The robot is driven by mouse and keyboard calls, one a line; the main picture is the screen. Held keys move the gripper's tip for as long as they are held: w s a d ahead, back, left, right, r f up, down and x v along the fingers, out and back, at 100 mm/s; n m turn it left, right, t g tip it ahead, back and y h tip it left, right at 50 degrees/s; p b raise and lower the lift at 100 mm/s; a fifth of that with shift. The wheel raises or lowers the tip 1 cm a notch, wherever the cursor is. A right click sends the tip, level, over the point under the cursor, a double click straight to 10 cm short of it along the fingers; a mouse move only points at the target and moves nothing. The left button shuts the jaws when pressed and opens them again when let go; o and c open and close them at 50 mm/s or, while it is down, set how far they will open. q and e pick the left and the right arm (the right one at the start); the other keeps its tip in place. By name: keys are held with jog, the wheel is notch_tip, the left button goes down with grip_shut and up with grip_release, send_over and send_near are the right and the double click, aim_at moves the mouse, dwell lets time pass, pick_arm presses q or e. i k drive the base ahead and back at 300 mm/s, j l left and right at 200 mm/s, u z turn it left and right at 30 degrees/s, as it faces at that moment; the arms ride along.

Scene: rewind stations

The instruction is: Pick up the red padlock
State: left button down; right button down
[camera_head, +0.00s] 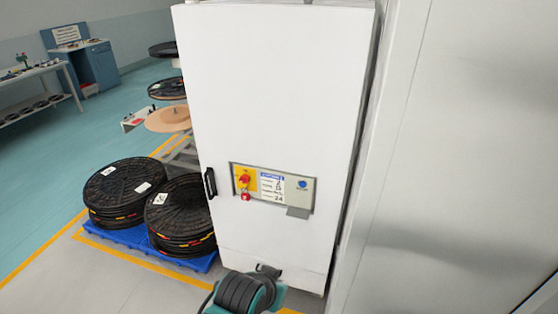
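The red padlock (246,195) hangs below a red rotary switch (244,178) on a yellow plate, at the left end of the grey control panel on the white cabinet's front. It is small in this view, and its shackle cannot be made out clearly. Part of my arm, dark and teal, shows at the bottom edge, left of centre, well below the padlock and apart from it. A small dark end piece there seems to be my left gripper (268,271); its fingers cannot be made out. My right gripper is not in view.
The tall white cabinet (275,90) has a black handle (210,183) on its left edge. Black reels (124,188) are stacked on a blue pallet (130,236) to the left. A large pale wall or panel (465,130) stands close on the right. Open floor lies left.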

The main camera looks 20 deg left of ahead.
aim_at(245, 196)
jog(key=u, duration=1.15)
jog(key=i+j+z, duration=0.1)
jog(key=j+z, duration=0.15)
jog(key=z, duration=0.2)
jog(key=j+z, duration=0.25)
jog(key=z, duration=0.2)
jog(key=j+z, duration=0.3)
jog(key=z, duration=0.15)
jog(key=i+j, duration=0.05)
